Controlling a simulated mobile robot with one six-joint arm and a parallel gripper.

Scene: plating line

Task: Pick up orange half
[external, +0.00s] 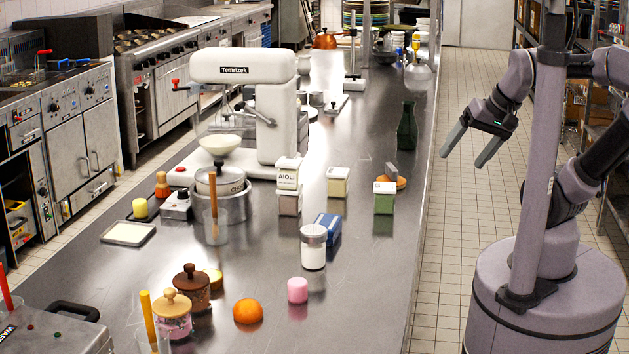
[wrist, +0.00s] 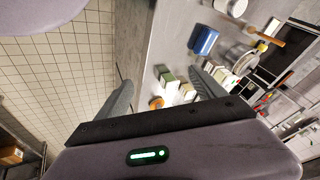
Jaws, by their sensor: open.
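A rounded orange piece (external: 248,311) sits on the steel counter at the front in the external view; I cannot tell whether it is a half or a whole fruit. A second, smaller orange thing (external: 398,182) lies near the counter's right edge, beside a green-filled container, with a grey piece at it. A small orange thing also shows between my fingers in the wrist view (wrist: 156,103), near a green container. My gripper (external: 467,156) is open and empty, over the aisle to the right of the counter, apart from everything on it.
The steel counter (external: 350,290) holds a green-filled container (external: 384,198), a green bottle (external: 407,127), a blue box (external: 328,228), a white-filled jar (external: 313,248), a pink piece (external: 298,290) and lidded jars (external: 190,285). A white mixer (external: 245,95) stands behind. The tiled aisle is clear.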

